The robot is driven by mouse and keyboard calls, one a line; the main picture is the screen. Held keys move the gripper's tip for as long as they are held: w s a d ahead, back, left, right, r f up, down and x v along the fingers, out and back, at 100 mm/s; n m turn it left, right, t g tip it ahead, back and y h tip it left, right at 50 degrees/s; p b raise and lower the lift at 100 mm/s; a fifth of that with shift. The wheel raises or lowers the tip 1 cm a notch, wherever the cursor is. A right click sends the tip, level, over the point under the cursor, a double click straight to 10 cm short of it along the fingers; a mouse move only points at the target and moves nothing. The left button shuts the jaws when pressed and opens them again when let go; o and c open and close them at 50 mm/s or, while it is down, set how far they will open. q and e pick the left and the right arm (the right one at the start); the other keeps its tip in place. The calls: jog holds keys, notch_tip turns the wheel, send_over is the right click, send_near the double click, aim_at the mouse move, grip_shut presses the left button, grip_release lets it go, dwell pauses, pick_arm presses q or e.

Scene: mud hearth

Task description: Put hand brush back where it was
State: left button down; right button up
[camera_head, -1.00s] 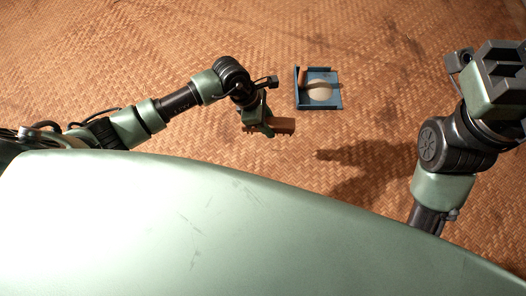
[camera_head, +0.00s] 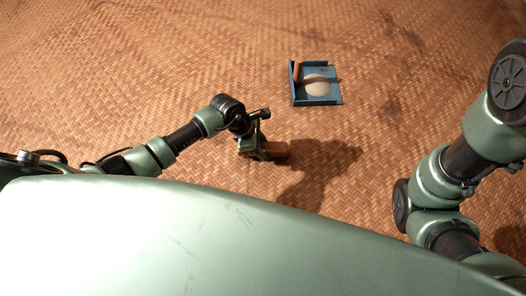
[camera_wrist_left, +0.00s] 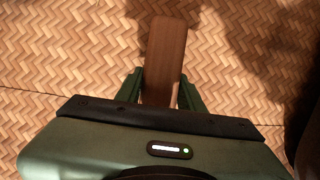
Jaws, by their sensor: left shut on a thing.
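My left gripper (camera_head: 262,153) is shut on the hand brush (camera_head: 276,148), a brown wooden block. In the left wrist view the brush (camera_wrist_left: 166,52) lies between the two green fingers (camera_wrist_left: 159,92) and sticks out beyond them over the woven mat. Its bristles cannot be made out. A blue dustpan (camera_head: 323,100) with a brown handle and a pale round heap in it lies on the mat, to the right of and beyond the left gripper, apart from it. My right arm is at the right edge of the head view, and its gripper is out of the picture.
A woven straw mat (camera_head: 150,60) covers the floor. It is clear around the dustpan and to the left of it. Shadows of my arms fall on the mat right of the left gripper.

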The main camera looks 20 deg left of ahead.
pick_arm(q)
jog(key=shift+f, duration=0.75)
jog(key=shift+r, duration=0.15)
jog(key=shift+f, duration=0.2)
jog(key=c, duration=0.9)
grip_release()
